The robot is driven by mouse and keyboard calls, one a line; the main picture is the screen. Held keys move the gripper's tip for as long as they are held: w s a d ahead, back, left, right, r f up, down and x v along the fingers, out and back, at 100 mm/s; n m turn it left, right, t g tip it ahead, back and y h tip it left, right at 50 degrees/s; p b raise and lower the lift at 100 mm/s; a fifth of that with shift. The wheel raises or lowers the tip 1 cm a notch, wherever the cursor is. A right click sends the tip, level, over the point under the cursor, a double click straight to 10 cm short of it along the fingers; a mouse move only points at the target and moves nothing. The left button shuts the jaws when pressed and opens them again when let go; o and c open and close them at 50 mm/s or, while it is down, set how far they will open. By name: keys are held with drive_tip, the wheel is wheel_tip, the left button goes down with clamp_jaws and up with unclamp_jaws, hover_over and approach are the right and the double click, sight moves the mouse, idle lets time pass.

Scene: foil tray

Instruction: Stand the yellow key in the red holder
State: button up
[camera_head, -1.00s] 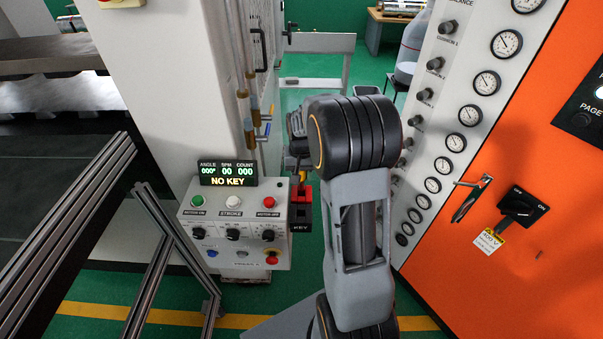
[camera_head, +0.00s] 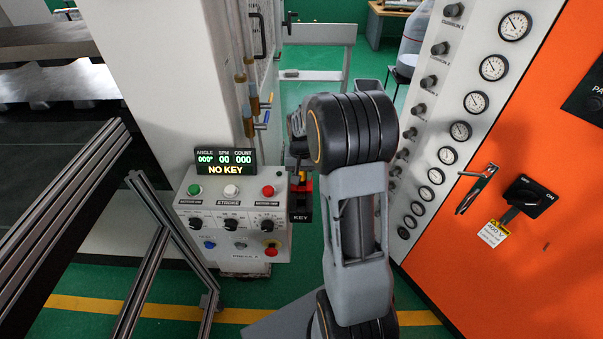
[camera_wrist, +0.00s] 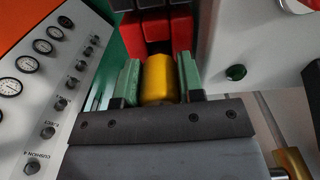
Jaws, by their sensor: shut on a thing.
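The yellow key (camera_wrist: 158,80) shows in the wrist view as a rounded yellow block between the green finger pads. My gripper (camera_wrist: 159,77) is shut on it. The red holder (camera_wrist: 147,36) lies just beyond the key, with dark slots in its top. In the head view the red holder (camera_head: 308,185) sits on the right side of the control box, above a black plate marked KEY. My gripper (camera_head: 298,152) is right above it, partly hidden by my wrist. The key's lower end is hidden, so I cannot tell whether it touches the holder.
The control box (camera_head: 232,222) carries buttons and knobs; its display (camera_head: 225,170) reads NO KEY. A white press column (camera_head: 175,80) stands behind it. A gauge panel (camera_head: 440,140) and orange cabinet (camera_head: 520,200) stand to the right. Metal rails (camera_head: 70,230) are at left.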

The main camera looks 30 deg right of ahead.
drive_tip(key=o, duration=1)
drive_tip(key=shift+o, duration=0.2)
wheel_tip(320, 180, up, 14)
drive_tip(key=b, duration=0.1)
drive_tip(key=shift+f, duration=0.1)
idle(0.3)
drive_tip(key=s+a+n+t, duration=0.2)
drive_tip(key=s+a, duration=0.4)
drive_tip(key=s, duration=0.2)
drive_tip(key=s+a+f+n+t, duration=0.1)
drive_tip(key=s+a+n+t, duration=0.1)
drive_tip(key=s+a, duration=0.4)
drive_tip(key=s+n, duration=0.1)
drive_tip(key=s, duration=0.2)
drive_tip(key=shift+t, duration=0.3)
